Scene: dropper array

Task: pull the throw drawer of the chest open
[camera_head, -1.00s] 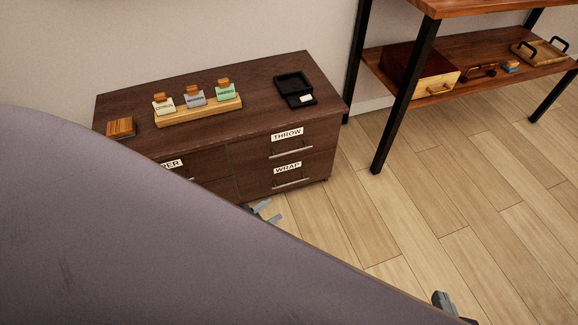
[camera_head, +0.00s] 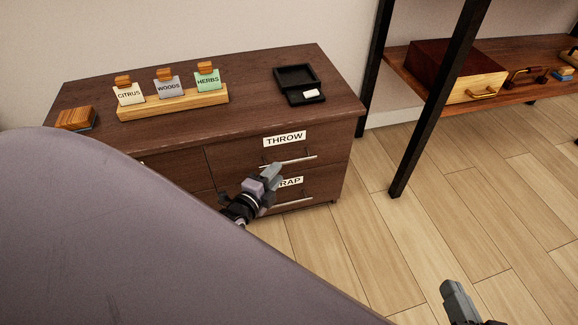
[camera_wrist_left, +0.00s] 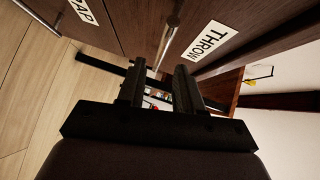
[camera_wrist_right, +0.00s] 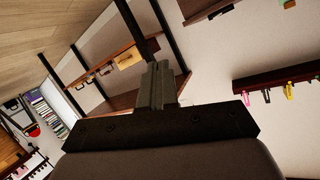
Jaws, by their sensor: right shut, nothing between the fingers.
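The dark brown chest (camera_head: 230,128) stands against the wall. Its throw drawer (camera_head: 235,157) is the upper right one, labelled THROW, and looks closed. The drawer's metal bar handle (camera_head: 297,160) is below the label; it also shows in the left wrist view (camera_wrist_left: 171,38). My left gripper (camera_head: 272,175) is in front of the chest, just below the throw handle, covering part of the WRAP label. In the left wrist view its fingers (camera_wrist_left: 159,88) are apart, with the handle beyond their tips; I see no contact. My right gripper (camera_head: 452,290) is shut and empty over the floor, right of the chest.
On the chest are a holder (camera_head: 175,103) with several labelled cards, a wooden block (camera_head: 76,118) and an open black box (camera_head: 297,78). A shelf unit (camera_head: 423,105) stands to the right. A large purple-grey surface (camera_head: 120,230) hides the lower left. Floor right of the chest is clear.

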